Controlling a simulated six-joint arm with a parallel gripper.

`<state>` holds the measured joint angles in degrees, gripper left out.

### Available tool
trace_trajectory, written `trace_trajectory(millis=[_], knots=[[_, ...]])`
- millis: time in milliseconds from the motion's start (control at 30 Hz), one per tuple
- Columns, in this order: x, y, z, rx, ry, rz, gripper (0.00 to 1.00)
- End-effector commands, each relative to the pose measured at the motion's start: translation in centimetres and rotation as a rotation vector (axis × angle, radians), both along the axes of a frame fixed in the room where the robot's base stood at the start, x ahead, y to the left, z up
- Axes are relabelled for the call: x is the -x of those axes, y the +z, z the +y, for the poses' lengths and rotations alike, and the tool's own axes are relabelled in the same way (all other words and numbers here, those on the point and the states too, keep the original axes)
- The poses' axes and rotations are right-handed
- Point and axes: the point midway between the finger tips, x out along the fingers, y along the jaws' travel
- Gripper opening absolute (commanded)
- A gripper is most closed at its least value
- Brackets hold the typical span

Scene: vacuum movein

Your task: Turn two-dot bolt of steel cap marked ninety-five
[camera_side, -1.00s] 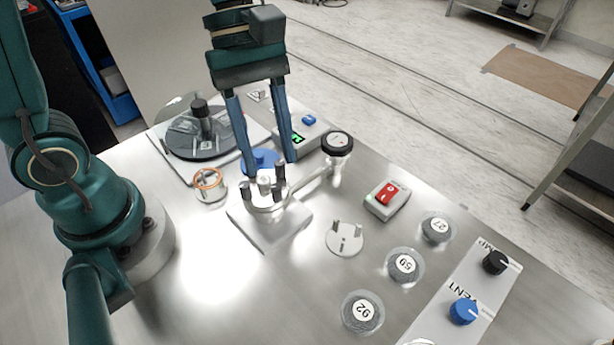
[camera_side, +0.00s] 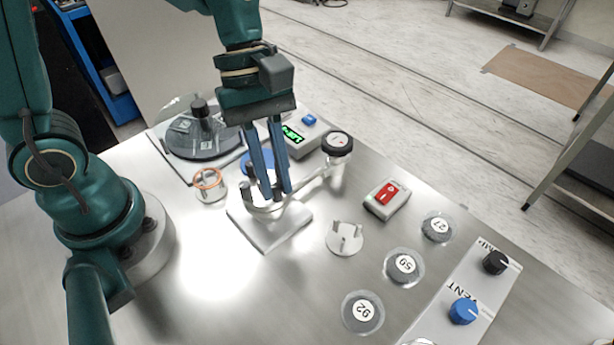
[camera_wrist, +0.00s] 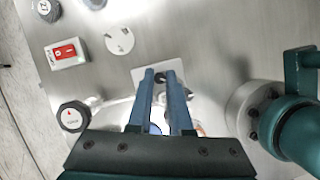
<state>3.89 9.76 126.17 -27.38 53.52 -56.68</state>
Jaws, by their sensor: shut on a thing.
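The steel cap (camera_side: 264,208) sits on a square steel base plate (camera_side: 268,236) at the middle of the bench, with a side pipe running right. Dark bolts stand around it; one bolt (camera_side: 246,188) shows at its left. My gripper (camera_side: 281,191) points down at the cap's right side, its blue fingers close together and shut on a bolt there. In the wrist view my fingertips (camera_wrist: 163,74) close around a dark bolt head over the plate (camera_wrist: 137,74). The bolts' dots and the cap's number cannot be read; my fingers hide part of the cap.
A black-rimmed gauge (camera_side: 337,143) stands close right of my gripper. A jar with an orange ring (camera_side: 209,182) is at left. A red switch (camera_side: 387,197), a loose steel disc (camera_side: 344,238) and several numbered round pieces lie to the right. A black disc (camera_side: 196,140) is behind.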

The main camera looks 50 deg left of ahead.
Motion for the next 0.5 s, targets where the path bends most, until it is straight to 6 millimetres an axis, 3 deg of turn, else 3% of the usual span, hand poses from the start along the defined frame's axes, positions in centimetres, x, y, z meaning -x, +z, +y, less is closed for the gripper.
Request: trace_trajectory(millis=[267,500], knots=[[-0.09,-0.01,-0.01,-0.001,-0.077,-0.001,0.0],[-0.22,-0.01,-0.09,-0.001,-0.25,-0.001,0.0]])
